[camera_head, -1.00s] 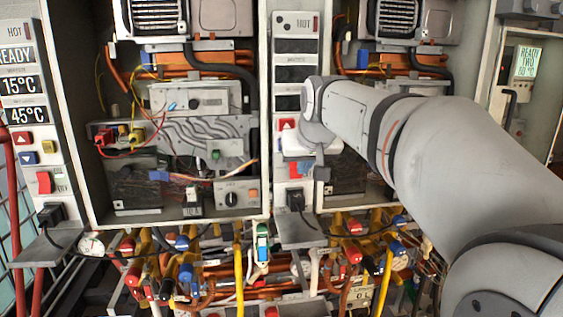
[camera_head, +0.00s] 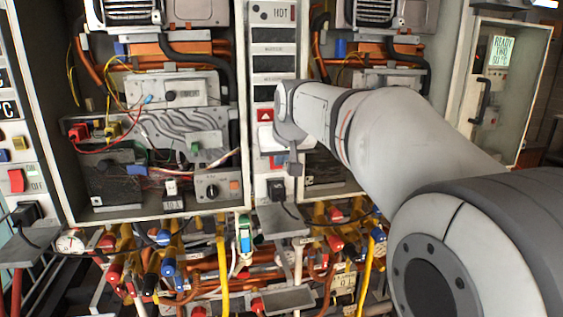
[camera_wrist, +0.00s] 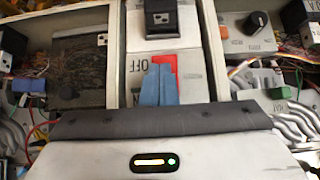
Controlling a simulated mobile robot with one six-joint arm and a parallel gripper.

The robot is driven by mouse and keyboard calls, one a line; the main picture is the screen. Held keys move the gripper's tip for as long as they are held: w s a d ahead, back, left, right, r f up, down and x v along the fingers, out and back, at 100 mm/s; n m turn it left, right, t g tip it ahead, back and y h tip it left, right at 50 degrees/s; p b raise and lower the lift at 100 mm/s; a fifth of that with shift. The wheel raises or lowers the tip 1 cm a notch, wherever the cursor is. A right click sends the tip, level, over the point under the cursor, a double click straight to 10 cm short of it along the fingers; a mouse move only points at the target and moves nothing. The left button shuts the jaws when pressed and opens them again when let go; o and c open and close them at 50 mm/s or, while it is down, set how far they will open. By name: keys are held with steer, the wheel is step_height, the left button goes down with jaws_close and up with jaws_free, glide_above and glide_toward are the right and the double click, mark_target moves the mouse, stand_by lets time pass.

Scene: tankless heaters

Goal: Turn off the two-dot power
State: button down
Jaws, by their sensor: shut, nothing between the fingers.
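The panel marked with dots beside HOT (camera_head: 270,13) is at the middle of the head view, and its display windows (camera_head: 274,64) are dark. Its red power switch (camera_head: 278,160) shows low on the panel, partly behind my arm's end. In the wrist view the red switch (camera_wrist: 171,62) is beside the OFF lettering, partly covered by my fingers. My gripper (camera_wrist: 158,69) is shut and empty, its blue fingertips in front of the switch. I cannot tell whether they touch it.
A black plug (camera_head: 276,190) sits just below the switch, above a small grey shelf (camera_head: 283,221). Open heater cabinets with wires flank the panel. Pipes and valves crowd below. A lit display (camera_head: 502,51) reads READY TWO at right. Another red switch (camera_head: 16,181) is at far left.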

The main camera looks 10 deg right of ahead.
steer(key=shift+s+f+t+b, duration=0.1)
steer(key=shift+f+t+b, duration=0.45)
steer(key=shift+b, duration=1.6)
steer(key=shift+f+t+b, duration=0.1)
steer(key=shift+t+b, duration=0.85)
steer(key=shift+b, duration=1.2)
steer(key=shift+r, duration=0.15)
steer(key=shift+r+p, duration=0.55)
steer(key=shift+r, duration=0.5)
steer(key=w+r+v, duration=0.1)
steer(key=r+v, duration=0.1)
steer(key=v, duration=1.1)
